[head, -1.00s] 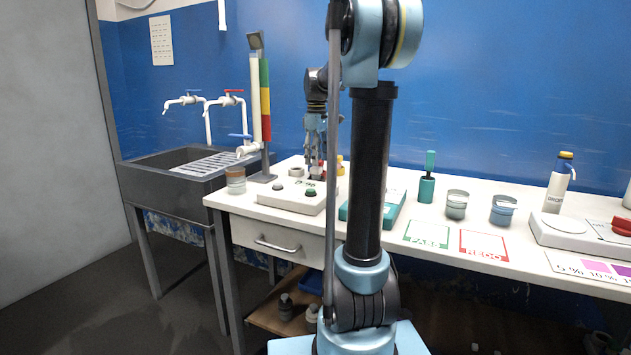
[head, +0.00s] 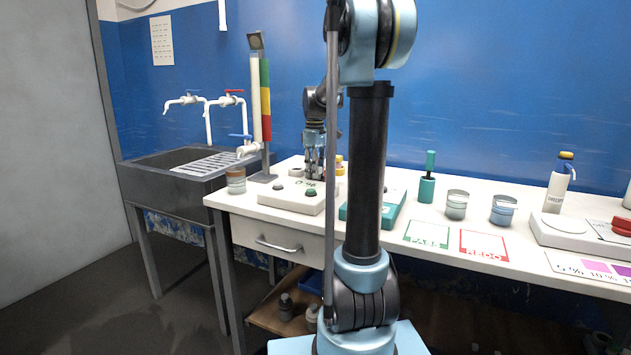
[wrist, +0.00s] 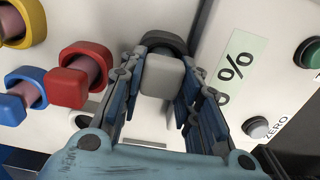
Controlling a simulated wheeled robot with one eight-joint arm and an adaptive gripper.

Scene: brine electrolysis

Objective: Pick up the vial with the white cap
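The vial with the white cap shows in the wrist view as a pale grey-white square cap (wrist: 162,76), seated in a dark ring. In the head view my gripper (head: 314,165) points down over the back of the bench, beside the white box with round knobs. The vial is too small to make out there.
Left of the gripper are red (wrist: 78,82), blue (wrist: 27,93) and yellow (wrist: 20,22) capped vials, close by. A white panel with a "%" label (wrist: 236,66) and a grey button (wrist: 256,127) lies right. A tall coloured column (head: 265,100) stands left of the arm.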

